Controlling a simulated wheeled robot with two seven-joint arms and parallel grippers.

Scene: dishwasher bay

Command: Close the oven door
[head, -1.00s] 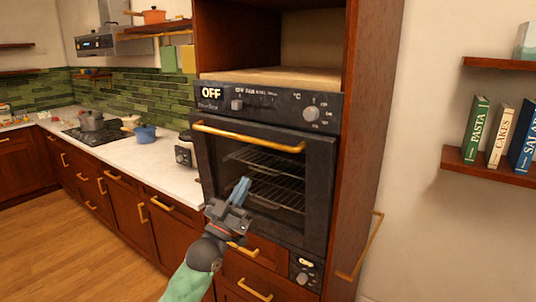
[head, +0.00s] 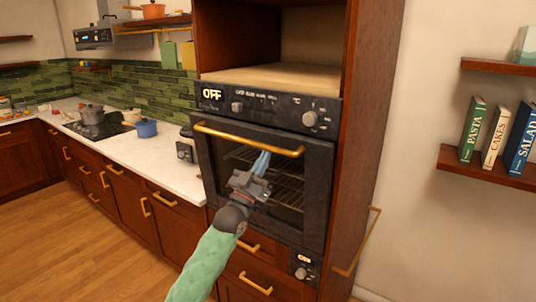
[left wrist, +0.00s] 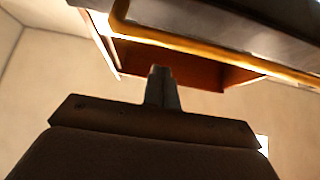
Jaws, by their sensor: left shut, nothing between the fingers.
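The dark oven door (head: 318,195) stands upright, or nearly so, in the tall wooden cabinet, with wire racks showing through its window. I cannot tell whether a small gap remains at its top edge. Its gold bar handle (head: 225,132) runs across the top. My left gripper (head: 262,162) is shut and empty, in front of the window with its pale fingertips just below the handle. In the left wrist view the shut fingers (left wrist: 161,82) point up, with the handle (left wrist: 190,46) above and beyond them. My right gripper is not in view.
The control panel (head: 268,106) with knobs and an OFF display is above the door. Drawers with gold handles (head: 255,284) are below. A white counter (head: 150,165) runs left, and a book shelf (head: 490,166) hangs at right.

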